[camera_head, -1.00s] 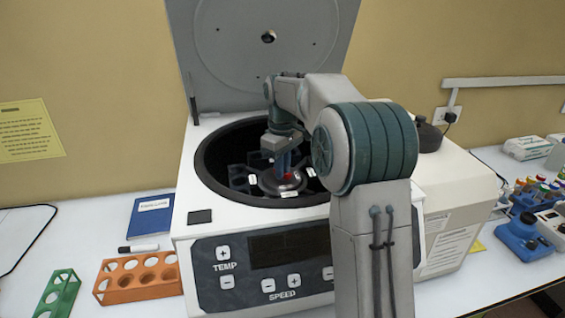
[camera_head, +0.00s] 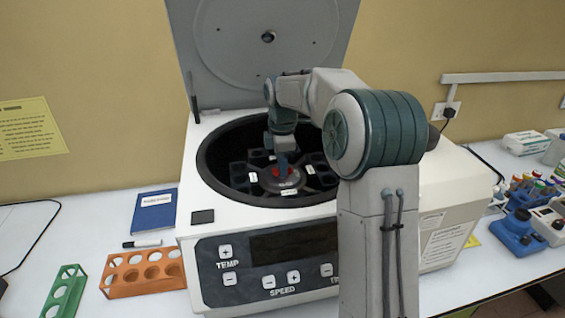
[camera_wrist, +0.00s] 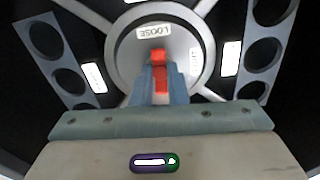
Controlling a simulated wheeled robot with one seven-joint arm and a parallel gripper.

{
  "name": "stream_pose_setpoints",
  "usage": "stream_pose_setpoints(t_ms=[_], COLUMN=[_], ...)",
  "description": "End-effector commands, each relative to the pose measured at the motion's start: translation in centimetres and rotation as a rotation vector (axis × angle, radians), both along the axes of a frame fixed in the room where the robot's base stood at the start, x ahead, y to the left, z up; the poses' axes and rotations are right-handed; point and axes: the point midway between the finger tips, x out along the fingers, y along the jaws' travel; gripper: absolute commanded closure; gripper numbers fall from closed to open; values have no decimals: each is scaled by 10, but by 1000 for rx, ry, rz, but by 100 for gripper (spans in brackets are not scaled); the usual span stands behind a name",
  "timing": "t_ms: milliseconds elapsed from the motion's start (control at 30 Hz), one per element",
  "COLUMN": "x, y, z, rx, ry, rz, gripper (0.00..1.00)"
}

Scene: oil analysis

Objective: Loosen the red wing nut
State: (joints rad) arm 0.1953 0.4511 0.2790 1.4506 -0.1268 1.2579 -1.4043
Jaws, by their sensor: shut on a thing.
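The red wing nut (camera_wrist: 160,58) sits at the middle of the round grey rotor hub, under a label reading "LOOSE" in the wrist view. It shows as small red bits in the head view (camera_head: 290,171). My gripper (camera_wrist: 161,82) is shut on the wing nut, with a blue-grey finger on each side of it. In the head view my gripper (camera_head: 283,165) points straight down into the open centrifuge (camera_head: 205,240). The fingers hide part of the nut.
The centrifuge lid (camera_head: 290,60) stands open behind the bowl. The black bowl rim (camera_head: 207,160) surrounds my gripper, and rotor buckets (camera_wrist: 62,60) with round holes lie around the hub. An orange rack (camera_head: 145,273), a green rack (camera_head: 63,294) and a blue book (camera_head: 154,211) are at left.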

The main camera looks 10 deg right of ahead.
Motion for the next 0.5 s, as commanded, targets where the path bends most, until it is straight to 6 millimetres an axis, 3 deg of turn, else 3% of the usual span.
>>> stream_pose_setpoints(t_ms=[500], x=[1], y=[1], z=[2], rx=[1], ry=[-5], rz=[88], gripper=[100])
